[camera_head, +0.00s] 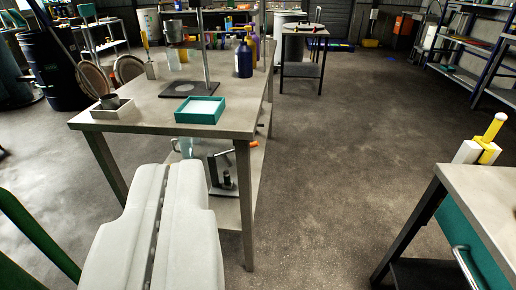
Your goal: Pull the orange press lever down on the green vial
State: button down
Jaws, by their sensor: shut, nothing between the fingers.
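My gripper (166,170) fills the lower left of the view, its two pale fingers shut together along a dark seam. Its tips appear in front of the near edge of a grey worktable (150,117). On this table a thin metal column (203,48) rises from a dark base plate (190,88), and its top is cut off by the picture edge. A small orange piece (253,144) shows by the table's lower shelf; I cannot tell whether it is the press lever. I cannot make out a green vial.
A teal tray (201,121) and a small open box (113,113) sit near the table's front edge. A second bench (490,200) is at the right. The floor between them is clear.

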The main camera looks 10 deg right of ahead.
jog(key=s, duration=0.9)
jog(key=shift+d+r, duration=0.15)
jog(key=shift+d, duration=0.05)
